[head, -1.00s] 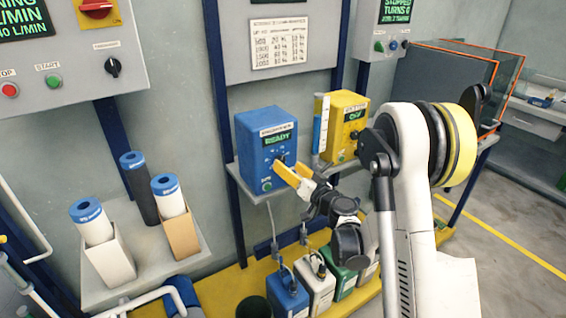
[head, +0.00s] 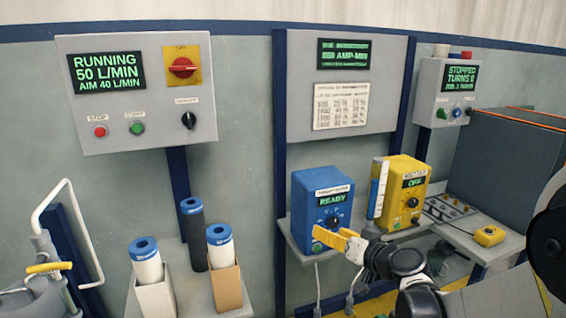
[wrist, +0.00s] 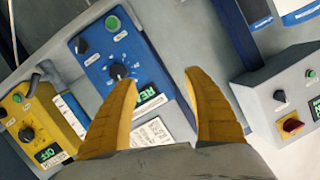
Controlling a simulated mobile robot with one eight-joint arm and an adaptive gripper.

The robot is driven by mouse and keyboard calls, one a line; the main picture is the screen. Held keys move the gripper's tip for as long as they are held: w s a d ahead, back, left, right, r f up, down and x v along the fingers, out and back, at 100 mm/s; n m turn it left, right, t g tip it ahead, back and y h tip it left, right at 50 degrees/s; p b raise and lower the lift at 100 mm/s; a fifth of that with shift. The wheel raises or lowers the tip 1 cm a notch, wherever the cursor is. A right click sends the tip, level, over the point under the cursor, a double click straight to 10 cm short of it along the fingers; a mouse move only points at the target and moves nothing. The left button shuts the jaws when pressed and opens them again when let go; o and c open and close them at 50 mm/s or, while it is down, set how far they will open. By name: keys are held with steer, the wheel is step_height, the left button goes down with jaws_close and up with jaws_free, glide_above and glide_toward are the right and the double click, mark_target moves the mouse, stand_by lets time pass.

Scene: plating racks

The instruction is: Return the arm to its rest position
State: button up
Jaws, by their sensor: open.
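My gripper (head: 335,240) shows yellow fingers in the head view, in front of the lower front of the blue box (head: 298,205). In the wrist view the two yellow fingers (wrist: 165,85) are spread apart with nothing between them. The blue box, marked READY, also shows in the wrist view (wrist: 98,45), turned, with its black knob (wrist: 118,72) clear of the fingers. My dark wrist and forearm lead right from the gripper, and part of my arm fills the lower right of the head view.
A yellow box (head: 400,200) reading OFF and a clear tube with blue liquid (head: 378,190) stand right of the blue box on a shelf (head: 415,235). Blue-capped cylinders stand at left. A panel (head: 135,105) reading RUNNING hangs above them.

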steer(key=s+a+r+g+h, duration=0.15)
steer(key=s+g, duration=0.25)
steer(key=s, duration=1)
steer(key=s+d+f+g+h, duration=0.1)
steer(key=s+d+h, duration=0.1)
steer(key=s, duration=0.5)
steer(key=s+d+f+g+h, duration=0.1)
steer(key=s+d+h, duration=0.2)
steer(key=s, duration=0.5)
steer(key=shift+d+f+m, duration=0.15)
steer(key=shift+f+m, duration=0.15)
steer(key=shift+m, duration=0.1)
